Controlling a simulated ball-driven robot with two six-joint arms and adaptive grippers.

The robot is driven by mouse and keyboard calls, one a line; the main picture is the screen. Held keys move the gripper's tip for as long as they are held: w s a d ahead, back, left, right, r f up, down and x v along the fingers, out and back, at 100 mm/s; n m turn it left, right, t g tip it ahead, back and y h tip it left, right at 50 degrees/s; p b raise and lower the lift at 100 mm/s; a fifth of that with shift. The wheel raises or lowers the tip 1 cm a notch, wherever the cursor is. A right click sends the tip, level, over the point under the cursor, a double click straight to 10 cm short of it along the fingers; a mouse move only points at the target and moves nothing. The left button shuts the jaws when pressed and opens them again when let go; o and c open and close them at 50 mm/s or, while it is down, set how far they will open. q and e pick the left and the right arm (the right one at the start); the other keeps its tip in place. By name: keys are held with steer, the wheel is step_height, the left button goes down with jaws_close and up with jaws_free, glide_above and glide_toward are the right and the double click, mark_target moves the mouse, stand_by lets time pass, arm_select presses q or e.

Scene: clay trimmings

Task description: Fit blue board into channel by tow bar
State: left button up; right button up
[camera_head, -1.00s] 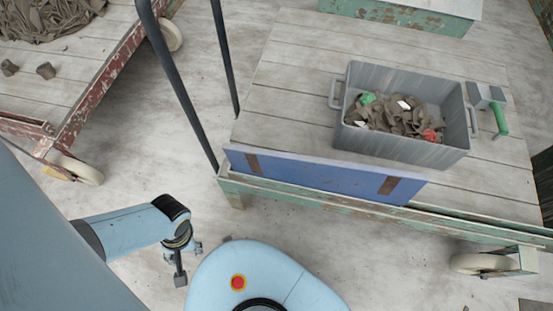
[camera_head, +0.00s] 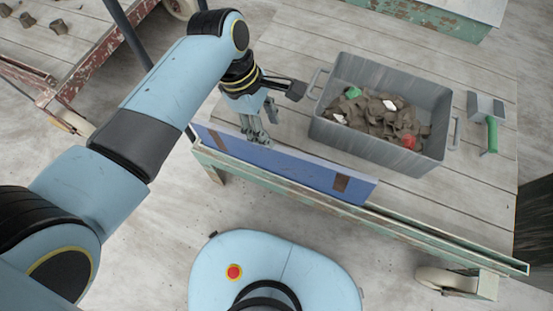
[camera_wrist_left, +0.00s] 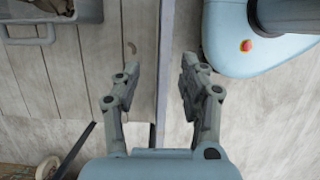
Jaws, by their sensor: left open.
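The blue board (camera_head: 300,172), with brown patches on its face, stands on its long edge along the near side of the cart. Its lower edge meets the green channel (camera_head: 430,230); I cannot tell how deep it sits. The dark tow bar (camera_head: 125,32) rises by the cart's left end, near the board's left end. My left gripper (camera_head: 262,124) is open above the board's left half. In the left wrist view the left gripper's fingers (camera_wrist_left: 160,66) are spread on either side of the board's thin top edge (camera_wrist_left: 165,40). My right gripper is not in view.
A grey bin (camera_head: 372,150) of clay scraps stands on the cart deck behind the board. A green-handled scraper (camera_head: 491,133) lies right of it. Another cart with clay lumps (camera_head: 58,27) is at upper left. Floor in front is partly clear.

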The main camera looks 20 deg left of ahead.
mark_target(278, 153)
arm_select(q)
steer(key=b+x, duration=0.1)
steer(key=x, duration=0.3)
steer(key=shift+s+f, duration=0.1)
steer(key=shift+f, duration=0.2)
steer(key=shift+d+f+b, duration=0.2)
steer(key=shift+f+b, duration=0.2)
steer(key=x, duration=0.1)
steer(key=b+x, duration=0.1)
steer(key=x, duration=0.1)
steer(key=b+x, duration=0.1)
steer(key=shift+s+f, duration=0.3)
steer(key=shift+r, duration=0.1)
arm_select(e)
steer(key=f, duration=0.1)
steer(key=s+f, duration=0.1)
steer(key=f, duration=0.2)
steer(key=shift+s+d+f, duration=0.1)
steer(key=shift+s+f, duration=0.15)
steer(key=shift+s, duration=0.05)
arm_select(q)
steer(key=shift+c, duration=0.4)
steer(key=c, duration=0.7)
jaws_close()
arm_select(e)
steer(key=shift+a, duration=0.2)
